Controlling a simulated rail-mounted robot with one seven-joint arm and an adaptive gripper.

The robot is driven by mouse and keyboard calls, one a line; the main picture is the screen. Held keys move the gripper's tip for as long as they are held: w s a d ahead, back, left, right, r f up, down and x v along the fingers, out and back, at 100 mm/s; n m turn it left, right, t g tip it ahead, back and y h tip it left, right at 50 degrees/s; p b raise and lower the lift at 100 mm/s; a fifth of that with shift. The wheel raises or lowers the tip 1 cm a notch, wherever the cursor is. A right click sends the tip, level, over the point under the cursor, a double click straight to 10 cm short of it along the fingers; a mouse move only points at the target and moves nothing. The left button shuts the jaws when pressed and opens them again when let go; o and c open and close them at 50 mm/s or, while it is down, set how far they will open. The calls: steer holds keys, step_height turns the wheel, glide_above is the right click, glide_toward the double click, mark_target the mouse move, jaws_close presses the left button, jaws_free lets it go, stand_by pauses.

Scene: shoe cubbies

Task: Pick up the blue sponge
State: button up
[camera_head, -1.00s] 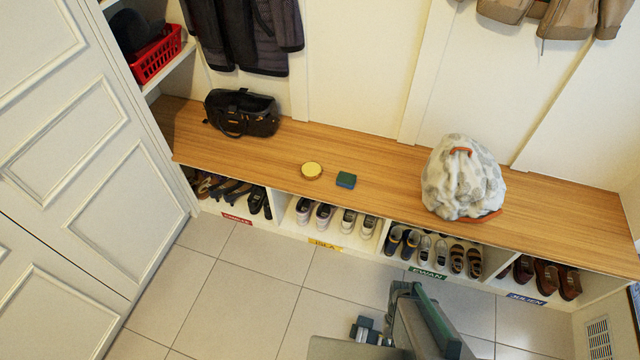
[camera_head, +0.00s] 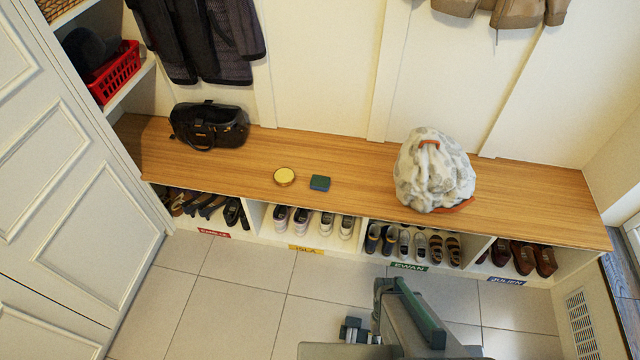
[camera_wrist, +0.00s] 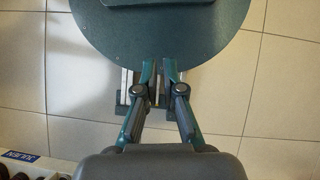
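The blue sponge (camera_head: 320,183) lies flat on the wooden bench in the camera_head view. It is a small block with a dark green top and a blue lower edge. My gripper (camera_head: 357,330) is low in that view, over the tiled floor in front of the bench, well apart from the sponge. In the camera_wrist view my gripper (camera_wrist: 159,72) shows a gap between its fingers, with nothing held. The sponge does not show in the camera_wrist view.
A round yellow-topped tin (camera_head: 284,177) sits just left of the sponge on the bench (camera_head: 350,168). A black bag (camera_head: 210,125) stands farther left, and a grey-white backpack (camera_head: 433,172) to the right. Shoe cubbies (camera_head: 361,228) lie below.

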steer(key=o, duration=1.6)
steer(key=shift+o, duration=0.2)
